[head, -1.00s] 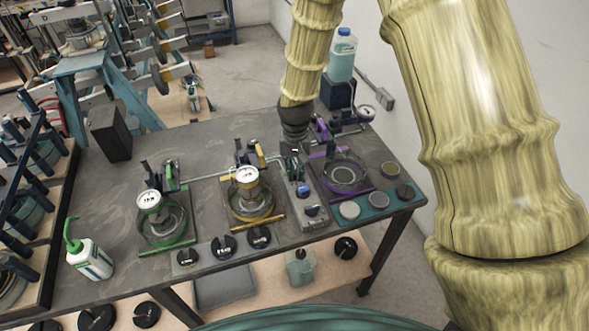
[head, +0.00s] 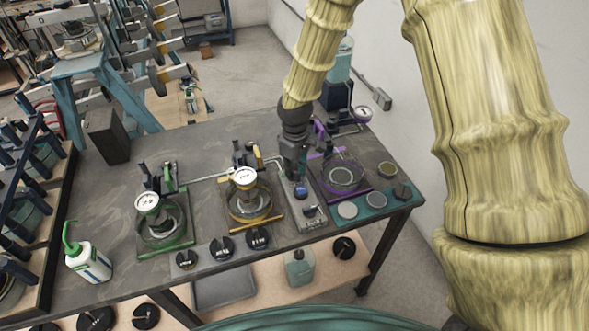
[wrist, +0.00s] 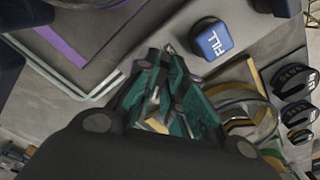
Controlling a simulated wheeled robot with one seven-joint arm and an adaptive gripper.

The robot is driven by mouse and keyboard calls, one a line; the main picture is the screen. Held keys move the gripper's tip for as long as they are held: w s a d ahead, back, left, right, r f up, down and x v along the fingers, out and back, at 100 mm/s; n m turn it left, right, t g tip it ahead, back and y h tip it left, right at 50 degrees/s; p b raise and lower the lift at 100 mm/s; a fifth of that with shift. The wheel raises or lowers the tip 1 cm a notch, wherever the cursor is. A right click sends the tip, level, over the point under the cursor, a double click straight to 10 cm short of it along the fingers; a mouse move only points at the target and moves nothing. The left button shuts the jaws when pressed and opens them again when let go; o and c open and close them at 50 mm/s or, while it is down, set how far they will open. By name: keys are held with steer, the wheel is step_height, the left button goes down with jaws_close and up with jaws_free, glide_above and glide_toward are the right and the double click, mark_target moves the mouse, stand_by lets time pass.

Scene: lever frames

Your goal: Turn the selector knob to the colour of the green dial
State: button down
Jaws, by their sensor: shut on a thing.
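My gripper (head: 293,172) points down over the far part of the grey valve block (head: 310,224). In the wrist view its fingers (wrist: 165,85) are shut on the selector knob, which they mostly hide. I cannot tell which colour the knob points to. The green dial is a white round gauge (head: 147,202) on the green-framed stand at the left of the bench.
A blue knob marked FILL (wrist: 212,38) stands close beside my fingers; it also shows in the head view (head: 301,193). A yellow-framed stand with a gauge (head: 244,178) is left of the block, a purple-framed stand (head: 342,176) right. A bottle (head: 88,262) stands front left.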

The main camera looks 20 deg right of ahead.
steer(key=shift+d+n, duration=0.1)
steer(key=shift+n, duration=1.2)
steer(key=shift+w+n, duration=0.1)
steer(key=shift+n, duration=0.2)
steer(key=c, duration=1.5)
jaws_free()
step_height(320, 180, up, 12)
steer(key=shift+f, duration=0.1)
